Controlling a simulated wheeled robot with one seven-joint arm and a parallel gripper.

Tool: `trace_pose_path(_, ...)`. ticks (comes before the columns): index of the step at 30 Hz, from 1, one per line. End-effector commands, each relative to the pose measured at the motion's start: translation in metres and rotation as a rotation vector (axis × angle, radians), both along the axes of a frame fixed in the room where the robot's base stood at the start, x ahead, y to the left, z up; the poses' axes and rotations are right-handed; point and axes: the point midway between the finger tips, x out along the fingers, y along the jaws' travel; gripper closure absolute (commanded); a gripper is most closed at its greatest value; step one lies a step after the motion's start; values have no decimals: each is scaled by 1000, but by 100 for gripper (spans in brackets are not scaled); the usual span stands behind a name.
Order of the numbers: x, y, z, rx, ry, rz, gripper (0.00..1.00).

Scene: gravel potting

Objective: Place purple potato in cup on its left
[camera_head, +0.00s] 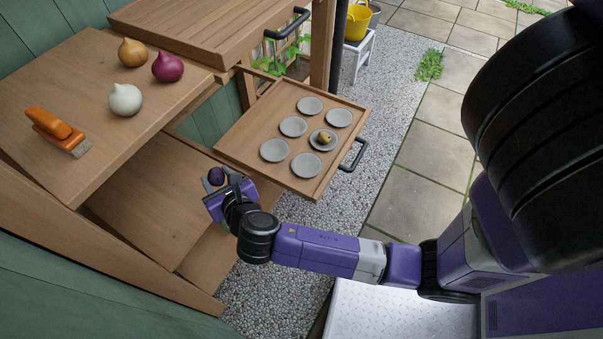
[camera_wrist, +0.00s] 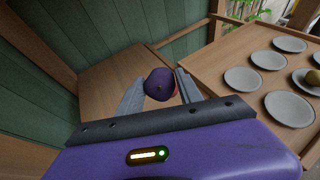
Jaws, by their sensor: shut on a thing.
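My gripper (camera_head: 217,182) is shut on a dark purple potato (camera_head: 216,175) and holds it in the air left of the pull-out wooden tray (camera_head: 240,137). In the wrist view the potato (camera_wrist: 159,84) sits between the two grey fingers (camera_wrist: 159,92). A small reddish patch shows behind its right side. Several shallow round grey dishes stand on the tray, including a front-left dish (camera_head: 275,151) and a front-right dish (camera_head: 306,166). A brown-yellow potato (camera_head: 324,137) lies in a right-hand dish (camera_head: 316,144); it also shows in the wrist view (camera_wrist: 313,77). No tall cup shows.
A higher wooden shelf (camera_head: 65,80) at the left holds a brown onion (camera_head: 132,52), a red onion (camera_head: 167,66), a white onion (camera_head: 125,99) and an orange-handled brush (camera_head: 55,130). A lower wooden shelf (camera_head: 150,205) is bare. The tray has a dark handle (camera_head: 354,155).

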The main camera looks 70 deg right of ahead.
Motion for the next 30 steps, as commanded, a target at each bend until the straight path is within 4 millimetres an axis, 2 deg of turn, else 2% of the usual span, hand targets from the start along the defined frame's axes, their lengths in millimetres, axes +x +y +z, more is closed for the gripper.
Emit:
trace_pose_path(1,-4,-25,-1,2,-8,-101,98)
trace_pose_path(6,-39,-99,15,2,-10,-442,98)
trace_pose_path(9,-70,-137,24,2,-9,-645,98)
trace_pose_path(13,-112,-174,36,1,-8,-878,98)
trace_pose_path(18,-152,-197,47,-1,-3,-1077,98)
trace_pose_path(23,-167,-203,46,-1,2,-1150,98)
trace_pose_path(26,-169,-203,30,-2,6,-1157,98)
trace_pose_path(30,-169,-203,-5,-2,7,-1154,98)
